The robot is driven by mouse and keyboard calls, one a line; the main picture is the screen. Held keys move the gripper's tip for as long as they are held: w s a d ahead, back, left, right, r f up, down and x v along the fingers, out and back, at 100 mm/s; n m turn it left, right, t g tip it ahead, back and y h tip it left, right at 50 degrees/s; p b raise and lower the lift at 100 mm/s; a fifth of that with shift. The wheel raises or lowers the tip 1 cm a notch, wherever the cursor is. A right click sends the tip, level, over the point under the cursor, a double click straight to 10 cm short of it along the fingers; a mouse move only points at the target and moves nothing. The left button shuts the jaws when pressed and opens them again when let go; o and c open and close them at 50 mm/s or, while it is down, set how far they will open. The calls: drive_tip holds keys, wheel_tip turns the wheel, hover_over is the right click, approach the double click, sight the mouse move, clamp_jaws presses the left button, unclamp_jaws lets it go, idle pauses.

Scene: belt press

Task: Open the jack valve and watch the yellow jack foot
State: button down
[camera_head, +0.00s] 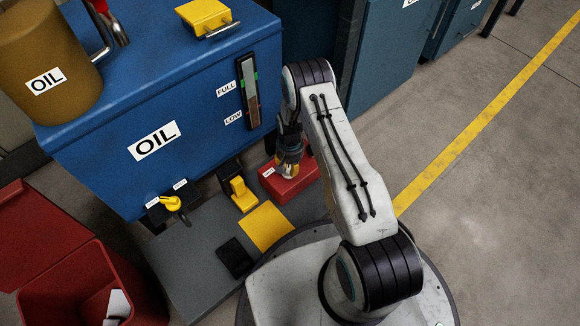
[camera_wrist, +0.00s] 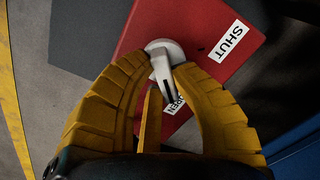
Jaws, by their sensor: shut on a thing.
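The jack valve is a light grey lever (camera_wrist: 163,66) with a round hub on top of a red box (camera_wrist: 190,22). The lever points toward the partly covered OPEN label (camera_wrist: 175,104), away from the SHUT label (camera_wrist: 229,41). My gripper (camera_wrist: 166,70) has its yellow fingers shut around the lever. In the head view my gripper (camera_head: 289,172) points down onto the red box (camera_head: 297,187). A yellow L-shaped piece (camera_head: 242,193) on a black bracket, probably the jack foot, stands left of the box. A flat yellow plate (camera_head: 266,226) lies in front of it.
A blue oil tank (camera_head: 190,90) with a FULL/LOW gauge (camera_head: 248,90) stands behind. A yellow tap (camera_head: 172,203) is at its lower left. A black pad (camera_head: 236,258) lies on the grey base plate. An open red bin (camera_head: 85,285) is at left; clear floor is at right.

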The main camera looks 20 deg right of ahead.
sight(290, 167)
drive_tip(key=c, duration=1)
unclamp_jaws()
drive_tip(key=shift+c, duration=0.2)
wheel_tip(290, 167, up, 12)
